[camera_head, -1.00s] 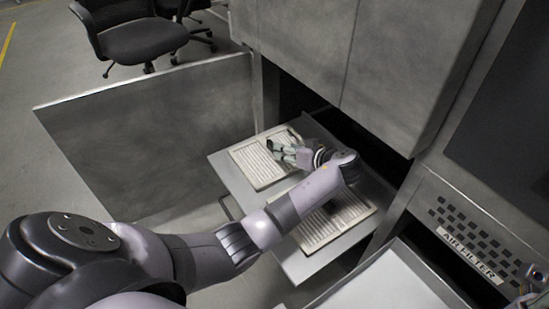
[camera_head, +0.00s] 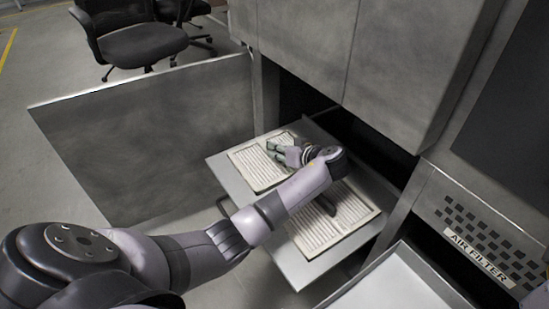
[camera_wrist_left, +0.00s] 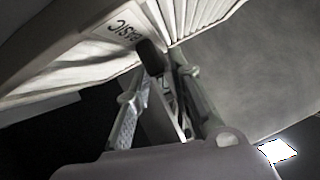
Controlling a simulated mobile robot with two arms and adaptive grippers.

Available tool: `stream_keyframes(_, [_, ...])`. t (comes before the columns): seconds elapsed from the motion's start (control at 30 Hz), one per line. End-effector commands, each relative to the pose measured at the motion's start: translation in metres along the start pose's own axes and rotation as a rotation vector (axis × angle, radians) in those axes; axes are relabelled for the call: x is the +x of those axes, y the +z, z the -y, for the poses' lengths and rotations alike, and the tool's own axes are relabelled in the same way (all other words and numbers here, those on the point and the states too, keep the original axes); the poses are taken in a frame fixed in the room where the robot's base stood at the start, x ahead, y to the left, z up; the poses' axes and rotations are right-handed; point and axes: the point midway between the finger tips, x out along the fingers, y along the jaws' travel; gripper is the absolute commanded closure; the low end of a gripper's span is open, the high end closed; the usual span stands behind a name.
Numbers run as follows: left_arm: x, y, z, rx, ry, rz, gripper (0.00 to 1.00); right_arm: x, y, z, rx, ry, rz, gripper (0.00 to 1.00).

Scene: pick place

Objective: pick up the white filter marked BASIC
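Two off-white pleated filters lie on the pulled-out grey tray (camera_head: 218,172). One filter (camera_head: 250,172) is on the left and the other (camera_head: 347,222) on the right, partly behind my left arm. My left gripper (camera_head: 270,150) is over the far part of the left filter, its fingers apart. In the left wrist view, the word BASIC shows on the frame of a white filter (camera_wrist_left: 95,45), just ahead of the fingertips (camera_wrist_left: 165,60). I see no filter held between them. My right gripper is not in view.
An open grey metal door (camera_head: 150,135) stands left of the tray. Cabinet panels (camera_head: 400,60) overhang the dark opening behind it. A light bin (camera_head: 400,285) and a panel labelled AIR FILTER (camera_head: 478,257) are at lower right. Office chairs (camera_head: 135,40) stand far back.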

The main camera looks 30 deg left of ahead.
Motion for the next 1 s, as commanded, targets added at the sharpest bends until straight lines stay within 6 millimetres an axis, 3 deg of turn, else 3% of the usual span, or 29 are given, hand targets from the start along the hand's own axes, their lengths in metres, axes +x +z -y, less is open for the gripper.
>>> stream_keyframes(0.27, [0.0, 0.0, 0.0, 0.0, 0.0, 0.0, 1.0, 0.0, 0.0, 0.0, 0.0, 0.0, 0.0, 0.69])
stream_keyframes(0.77, [0.0, -0.001, 0.0, 0.0, 0.0, 0.0, 1.0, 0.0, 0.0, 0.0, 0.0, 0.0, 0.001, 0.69])
stream_keyframes(1.0, [0.004, -0.012, 0.004, 0.001, -0.001, 0.0, 1.0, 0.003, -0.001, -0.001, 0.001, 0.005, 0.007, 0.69])
